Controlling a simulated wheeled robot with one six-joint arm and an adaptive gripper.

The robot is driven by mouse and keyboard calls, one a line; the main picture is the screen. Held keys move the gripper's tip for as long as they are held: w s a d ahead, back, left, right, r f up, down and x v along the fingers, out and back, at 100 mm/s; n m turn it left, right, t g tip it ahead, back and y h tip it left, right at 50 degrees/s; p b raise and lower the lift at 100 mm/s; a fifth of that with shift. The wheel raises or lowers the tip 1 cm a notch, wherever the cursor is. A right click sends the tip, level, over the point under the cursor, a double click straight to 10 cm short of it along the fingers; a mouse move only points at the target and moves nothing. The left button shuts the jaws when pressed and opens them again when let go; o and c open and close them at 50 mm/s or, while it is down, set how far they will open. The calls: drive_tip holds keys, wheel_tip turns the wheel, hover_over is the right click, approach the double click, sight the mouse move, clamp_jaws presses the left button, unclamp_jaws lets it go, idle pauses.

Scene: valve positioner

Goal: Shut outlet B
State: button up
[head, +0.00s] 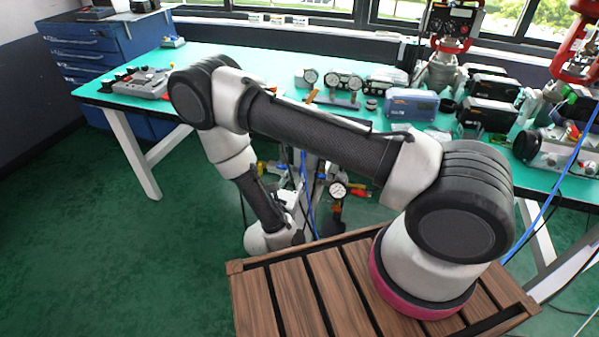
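Under the bench, partly behind my arm, is a valve and pipe assembly with a round white-faced gauge (337,191). A yellow handle (270,168) and a red-and-yellow handle (358,192) show on it. I cannot tell which part is outlet B or whether it is open; no label is readable. My arm reaches down in front of the assembly, and its wrist is at the lower middle. My gripper (290,203) seems to be at the wrist's far side, near the pipes. Its fingers are too small and covered to make out, and I cannot tell whether it touches a handle.
A green-topped bench (225,62) stands behind, carrying gauges (340,82), a blue-grey case (411,104) and several instruments. A blue drawer cabinet (85,48) is at the back left. A blue hose (548,205) hangs at the right. The green floor at the left is clear.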

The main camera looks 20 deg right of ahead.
sight(300, 170)
drive_tip(key=shift+x, duration=1.75)
clamp_jaws()
drive_tip(key=n, duration=0.4)
drive_tip(key=shift+w+a+n, duration=0.15)
drive_tip(key=shift+a+n, duration=0.1)
drive_tip(key=shift+n, duration=0.05)
